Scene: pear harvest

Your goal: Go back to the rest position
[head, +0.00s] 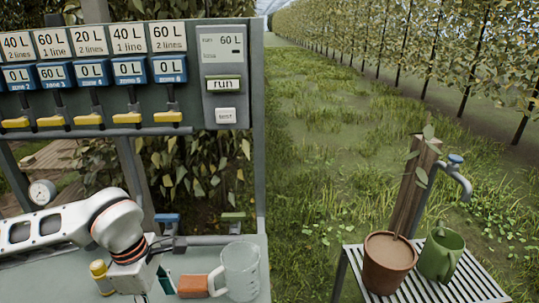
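My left arm comes in from the left, over the grey bench. My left gripper (160,264) is low in the view, at the bench's front part. Dark finger parts show beside the wrist, but whether they are open or shut is unclear. A clear glass jug (241,270) with a handle stands to the right of the gripper. A brown-orange block (194,286) lies between the gripper and the jug. I cannot tell whether the gripper touches the block. My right gripper is not in view.
A panel (187,78) with litre cards, yellow levers and a run display stands behind the bench. A gauge (42,192) is at left. Grass lies between.

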